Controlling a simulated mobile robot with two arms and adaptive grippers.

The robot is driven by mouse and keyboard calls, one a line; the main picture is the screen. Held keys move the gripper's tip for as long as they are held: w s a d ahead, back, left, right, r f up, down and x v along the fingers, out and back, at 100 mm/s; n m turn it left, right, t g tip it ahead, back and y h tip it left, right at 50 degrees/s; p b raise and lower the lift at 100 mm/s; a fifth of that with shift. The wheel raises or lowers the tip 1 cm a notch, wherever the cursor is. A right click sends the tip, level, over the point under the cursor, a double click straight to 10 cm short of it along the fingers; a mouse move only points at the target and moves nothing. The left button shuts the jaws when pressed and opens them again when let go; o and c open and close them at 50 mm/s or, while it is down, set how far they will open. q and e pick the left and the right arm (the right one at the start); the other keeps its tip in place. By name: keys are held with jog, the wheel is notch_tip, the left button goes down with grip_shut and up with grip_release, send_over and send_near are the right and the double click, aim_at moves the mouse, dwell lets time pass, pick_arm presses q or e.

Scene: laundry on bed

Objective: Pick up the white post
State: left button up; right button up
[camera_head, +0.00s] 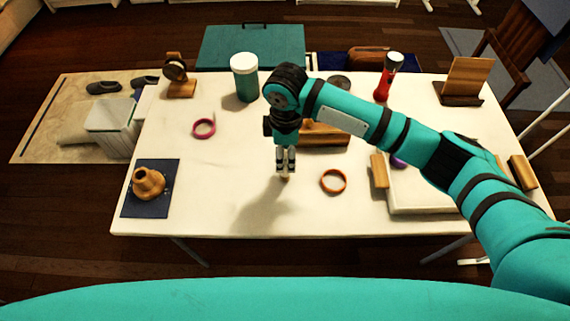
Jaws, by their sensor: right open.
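My right gripper (286,171) points straight down over the middle front of the white table (230,208). Its jaws are open, with the fingertips low over the tabletop. A small, pale brownish bit shows right at the fingertips; it is too small to tell whether it is the post. I cannot clearly make out a white post against the white tabletop, and my right arm hides part of the table behind it. My left gripper is not in view.
An orange-brown ring (333,181) lies just right of the gripper. A magenta ring (204,128), a teal jar with a white lid (245,78), and a red flashlight (384,83) are farther back. A brown vase-like piece (148,182) stands on a dark mat at left. The front-left centre is clear.

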aim_at(285, 167)
jog(key=shift+s+f+p, duration=0.15)
jog(key=shift+f+p, duration=0.05)
jog(key=shift+f, duration=1.15)
jog(key=shift+s+f+p, duration=0.15)
jog(key=shift+f, duration=1.2)
jog(key=shift+c, duration=0.4)
grip_shut()
